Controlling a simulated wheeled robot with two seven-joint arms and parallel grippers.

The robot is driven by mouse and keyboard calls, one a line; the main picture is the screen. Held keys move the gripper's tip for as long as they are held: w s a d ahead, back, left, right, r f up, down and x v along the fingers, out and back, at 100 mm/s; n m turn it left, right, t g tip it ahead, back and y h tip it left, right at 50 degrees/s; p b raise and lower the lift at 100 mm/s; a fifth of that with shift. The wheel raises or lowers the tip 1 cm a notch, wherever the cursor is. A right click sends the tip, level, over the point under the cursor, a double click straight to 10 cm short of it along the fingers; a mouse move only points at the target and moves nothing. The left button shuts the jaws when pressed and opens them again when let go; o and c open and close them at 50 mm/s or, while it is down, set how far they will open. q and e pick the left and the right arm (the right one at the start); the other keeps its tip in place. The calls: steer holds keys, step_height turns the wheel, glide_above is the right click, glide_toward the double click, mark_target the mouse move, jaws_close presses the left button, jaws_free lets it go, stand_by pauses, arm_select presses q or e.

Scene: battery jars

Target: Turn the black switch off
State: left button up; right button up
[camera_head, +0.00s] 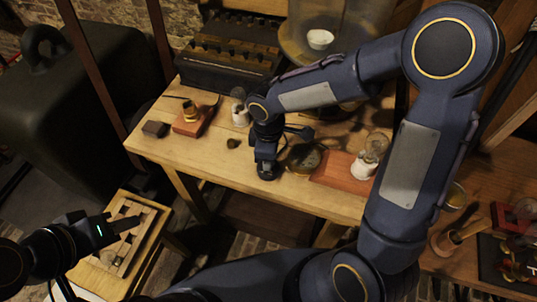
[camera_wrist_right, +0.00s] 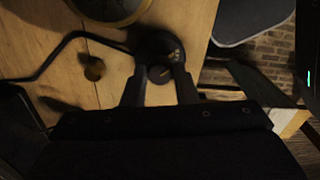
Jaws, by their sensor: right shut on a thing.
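The black switch (camera_wrist_right: 158,42) is a round dark piece on the wooden table, at the top middle of the right wrist view. My right gripper (camera_wrist_right: 160,78) has a finger on each side of its small knob and is shut on it. In the head view the right gripper (camera_head: 266,160) points down at the table's front edge, over the switch (camera_head: 268,174), which is mostly hidden by it. My left gripper (camera_head: 125,220) is at the lower left, over a wooden rack and away from the switch; its finger gap is unclear.
A brass round instrument (camera_head: 303,158) and a red-brown board (camera_head: 340,172) with a glass bulb lie right of the right gripper. A small wooden block with a brass fitting (camera_head: 193,118) and a dark battery box (camera_head: 225,55) stand behind. A wire runs across the table.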

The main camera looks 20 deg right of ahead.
steer(key=shift+n, duration=0.4)
steer(key=o, duration=1)
steer(key=shift+r, duration=0.1)
step_height(320, 180, up, 8)
steer(key=shift+f, duration=0.2)
steer(key=s+d+r+m+t+y, duration=0.2)
steer(key=s+d+m, duration=0.2)
steer(key=s+m, duration=0.4)
steer(key=s+d+r+m+t+y, duration=0.1)
steer(key=s+d+r+m+t, duration=0.2)
steer(key=s+d+m, duration=0.2)
steer(key=s+m, duration=0.2)
steer(key=shift+s+d+r+m+t+y, duration=0.2)
steer(key=shift+s+r+m+t+y, duration=0.1)
steer(key=shift+s+r+m+y, duration=0.1)
